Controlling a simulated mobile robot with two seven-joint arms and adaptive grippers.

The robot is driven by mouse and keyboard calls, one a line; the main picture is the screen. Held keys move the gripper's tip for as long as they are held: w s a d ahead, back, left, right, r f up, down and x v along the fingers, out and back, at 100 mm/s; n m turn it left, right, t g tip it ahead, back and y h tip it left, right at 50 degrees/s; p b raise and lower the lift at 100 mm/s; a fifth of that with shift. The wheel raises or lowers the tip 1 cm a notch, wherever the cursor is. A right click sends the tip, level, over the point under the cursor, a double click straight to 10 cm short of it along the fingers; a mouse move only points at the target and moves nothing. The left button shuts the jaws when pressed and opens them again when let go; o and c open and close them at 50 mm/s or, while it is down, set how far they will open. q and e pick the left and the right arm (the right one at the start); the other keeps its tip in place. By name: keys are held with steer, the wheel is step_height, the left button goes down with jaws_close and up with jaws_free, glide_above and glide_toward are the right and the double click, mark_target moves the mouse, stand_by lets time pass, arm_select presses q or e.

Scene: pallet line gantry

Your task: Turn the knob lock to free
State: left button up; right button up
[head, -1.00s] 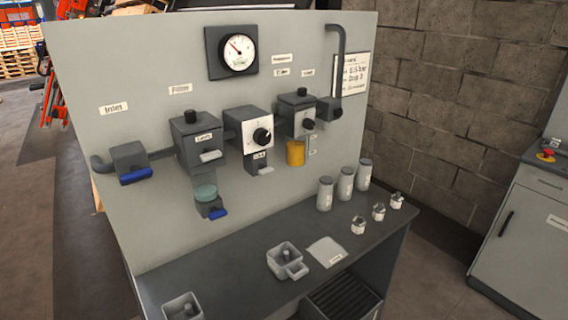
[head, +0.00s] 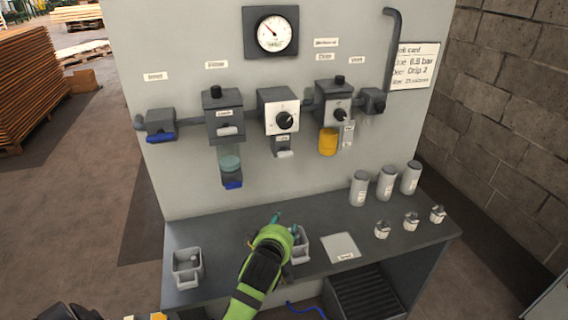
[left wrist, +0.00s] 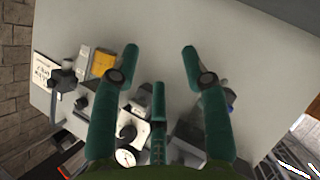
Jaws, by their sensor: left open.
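The knob lock (head: 283,146) is a small dark block with a pale tab and a small label. It sits on the grey panel just below the white-faced regulator (head: 279,110), which has a black knob (head: 285,121). The label is too small to read surely. My left gripper (head: 286,224) is above the bench, below and apart from the lock, with its teal fingers spread and empty. In the left wrist view the open fingers (left wrist: 160,58) face the panel, and the regulator knob (left wrist: 128,132) shows between them and the gauge. The right gripper is not in view.
A filter (head: 225,113) with a blue-handled drain is left of the regulator. A lubricator (head: 333,103) with a yellow bowl is right. The gauge (head: 272,33) is above. The bench (head: 330,212) carries trays, a pale cloth-like sheet (head: 341,247), several canisters and small fittings.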

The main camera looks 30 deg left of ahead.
mark_target(285, 155)
arm_select(q)
steer(key=w+a+r+n+t+y, duration=0.1)
steer(key=w+r+n, duration=0.1)
steer(key=r+n, duration=0.1)
steer(key=w+a+r+n+t+y, duration=0.1)
steer(key=w+a+r+n, duration=0.1)
steer(key=r, duration=0.3)
steer(key=w+a+r+n+t+y, duration=0.1)
steer(key=w+a+r+n, duration=0.1)
steer(key=w+r+n, duration=0.1)
steer(key=shift+w+r+n+t, duration=0.3)
steer(key=shift+r, duration=0.25)
steer(key=shift+p+x, duration=1.15)
steer(key=shift+x, duration=2.1)
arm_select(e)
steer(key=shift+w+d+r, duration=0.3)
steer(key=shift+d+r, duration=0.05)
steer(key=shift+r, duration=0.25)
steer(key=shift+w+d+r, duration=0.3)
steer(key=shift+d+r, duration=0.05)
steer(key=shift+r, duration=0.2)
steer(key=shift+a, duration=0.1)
arm_select(q)
jaws_close()
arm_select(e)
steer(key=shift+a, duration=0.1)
